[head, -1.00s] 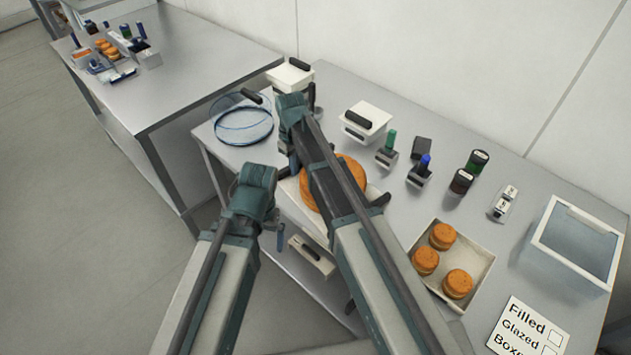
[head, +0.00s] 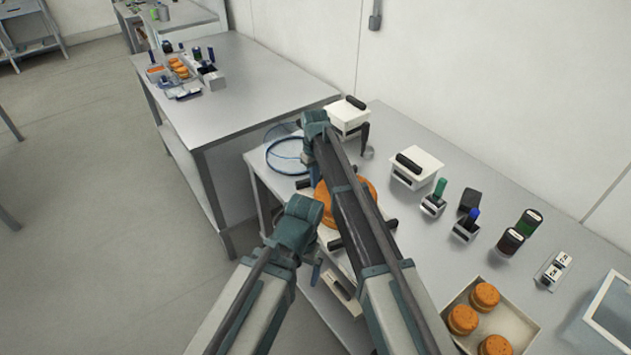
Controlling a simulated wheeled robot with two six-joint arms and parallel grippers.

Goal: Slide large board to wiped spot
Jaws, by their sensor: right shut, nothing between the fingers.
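The large board (head: 306,227) is pale and lies at the near left part of the table, bearing an orange round (head: 326,207). My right arm hides much of both. Dark stubs show around the board; I cannot tell whether all are its handles. My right gripper (head: 306,174) is shut and empty, low beside the board's far left side and mostly hidden by its wrist; contact is unclear. My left gripper (head: 315,272) hangs by the table's front edge, its jaws unclear. No wiped spot can be made out.
Two white boxes (head: 345,117) (head: 415,170) with black handles stand behind. Stamps (head: 466,225), dark jars (head: 510,241) and a tray (head: 530,330) of orange rounds lie right. Another table (head: 250,85) stands beyond a gap.

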